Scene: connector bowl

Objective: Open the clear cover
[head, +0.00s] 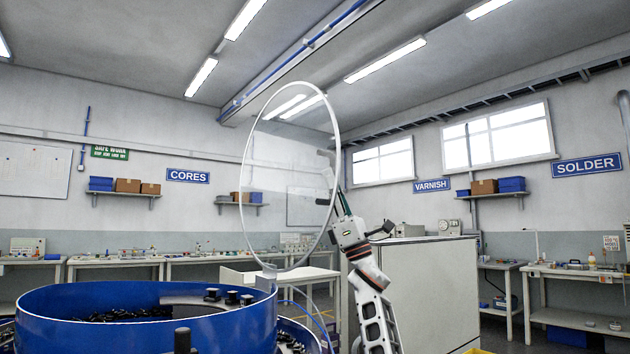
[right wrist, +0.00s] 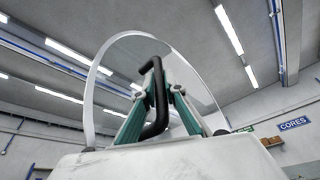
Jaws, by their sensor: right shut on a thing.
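The clear cover (head: 285,185) is a large see-through disc with a pale rim, standing nearly upright at the right side of the blue bowl (head: 65,312). The bowl's top is uncovered, with small black parts inside. My right gripper (head: 341,200) is at the cover's right side. In the right wrist view, the teal fingers of my right gripper (right wrist: 160,95) are shut on the black bar handle (right wrist: 157,70) of the cover, whose curved rim (right wrist: 92,85) rises behind. My left gripper is not in view.
A pale grey cabinet (head: 430,285) stands right of my right arm. A white table (head: 315,275) is behind the cover. Workbenches (head: 120,262) line the back wall. The air above the bowl is clear.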

